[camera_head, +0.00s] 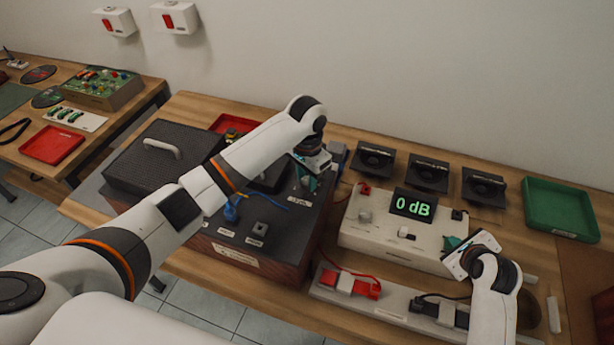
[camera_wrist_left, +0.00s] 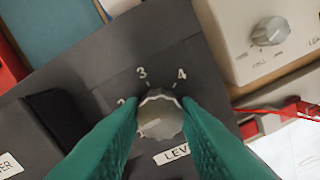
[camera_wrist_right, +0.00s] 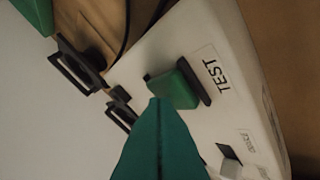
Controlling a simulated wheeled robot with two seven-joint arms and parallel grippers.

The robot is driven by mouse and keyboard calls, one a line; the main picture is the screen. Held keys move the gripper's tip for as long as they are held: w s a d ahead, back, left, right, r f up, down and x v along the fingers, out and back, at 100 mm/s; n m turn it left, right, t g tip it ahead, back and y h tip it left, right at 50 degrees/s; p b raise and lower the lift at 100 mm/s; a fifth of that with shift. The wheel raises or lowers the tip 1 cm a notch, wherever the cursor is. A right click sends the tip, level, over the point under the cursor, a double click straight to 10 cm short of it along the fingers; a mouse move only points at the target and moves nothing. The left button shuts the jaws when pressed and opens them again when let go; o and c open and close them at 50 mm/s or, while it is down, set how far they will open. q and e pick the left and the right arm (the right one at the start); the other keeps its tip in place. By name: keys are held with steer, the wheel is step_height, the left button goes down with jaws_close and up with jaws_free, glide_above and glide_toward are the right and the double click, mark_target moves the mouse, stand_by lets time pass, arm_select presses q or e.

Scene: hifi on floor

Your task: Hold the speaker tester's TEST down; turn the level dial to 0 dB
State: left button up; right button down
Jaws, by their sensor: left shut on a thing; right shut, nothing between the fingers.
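The speaker tester (camera_head: 385,235) is a cream box whose display (camera_head: 413,205) reads 0 dB in green. Its TEST key, a green block on a dark base (camera_wrist_right: 178,87), shows beside the TEST label in the right wrist view. My right gripper (camera_head: 452,243) is shut and empty; its fingertips (camera_wrist_right: 158,104) overlap the key's edge, but I cannot tell whether it is pressed. My left gripper (camera_head: 308,178) is shut on the grey level dial (camera_wrist_left: 160,115) on the dark amplifier top (camera_head: 240,240). The 3 and 4 marks show above the dial, and the LEVEL label is partly covered.
Three black speaker units (camera_head: 427,172) stand behind the tester. A green tray (camera_head: 560,208) is at the right. A black grille cover (camera_head: 163,155) lies left of my left forearm.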

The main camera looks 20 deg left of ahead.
arm_select(q)
steer(key=o, duration=1)
